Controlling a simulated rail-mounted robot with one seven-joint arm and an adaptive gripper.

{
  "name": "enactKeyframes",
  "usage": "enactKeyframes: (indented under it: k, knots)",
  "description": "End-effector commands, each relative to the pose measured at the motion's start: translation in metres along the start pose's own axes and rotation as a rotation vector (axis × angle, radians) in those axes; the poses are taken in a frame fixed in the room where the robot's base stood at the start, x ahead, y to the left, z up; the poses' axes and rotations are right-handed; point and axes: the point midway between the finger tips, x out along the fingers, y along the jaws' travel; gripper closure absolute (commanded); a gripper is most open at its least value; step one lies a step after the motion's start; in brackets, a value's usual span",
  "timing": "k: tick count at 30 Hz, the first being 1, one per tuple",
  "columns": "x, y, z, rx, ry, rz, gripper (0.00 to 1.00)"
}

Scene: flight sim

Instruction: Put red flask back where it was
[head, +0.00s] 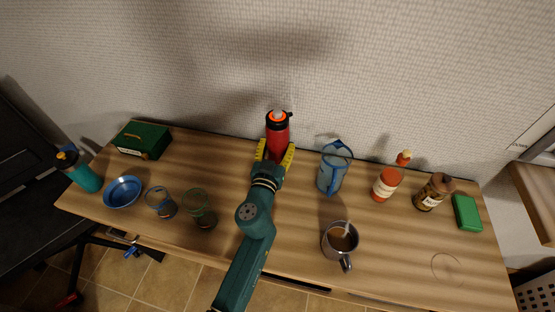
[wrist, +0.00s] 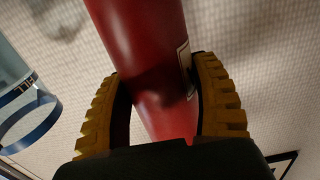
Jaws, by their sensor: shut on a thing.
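The red flask (head: 278,137) has a black lid with an orange top. It stands roughly upright near the back edge of the wooden table, close to the wall. My gripper (head: 274,155) is shut on its body, one yellow finger on each side. In the wrist view the red flask (wrist: 150,60) fills the space between the ridged yellow fingers (wrist: 165,110), with a small label at its right side. The flask's base is hidden by my gripper in the head view, so I cannot tell whether it touches the table.
A blue pitcher (head: 333,170) stands just right of my gripper. A sauce bottle (head: 386,184), brown jar (head: 433,193), green case (head: 466,212) and mug (head: 340,241) are further right. Glasses (head: 196,204), a blue bowl (head: 122,192), green box (head: 143,140) and teal bottle (head: 82,174) are left.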

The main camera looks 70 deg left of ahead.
Motion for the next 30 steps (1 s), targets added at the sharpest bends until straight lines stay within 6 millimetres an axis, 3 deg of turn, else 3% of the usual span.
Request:
enactKeyframes:
  k: [1, 4, 15, 16, 20, 30]
  knots:
    - [0.0, 0.001, 0.015, 0.0, 0.003, 0.001, 0.76]
    - [0.0, 0.001, 0.026, 0.0, 0.004, 0.001, 0.76]
    - [0.0, 0.0, 0.027, 0.0, 0.002, 0.0, 0.76]
    - [0.0, 0.0, 0.03, 0.001, -0.002, 0.0, 0.34]
    - [0.0, 0.0, 0.029, 0.0, -0.002, 0.0, 0.09]
    - [0.0, 0.0, 0.024, 0.0, -0.001, 0.0, 0.09]
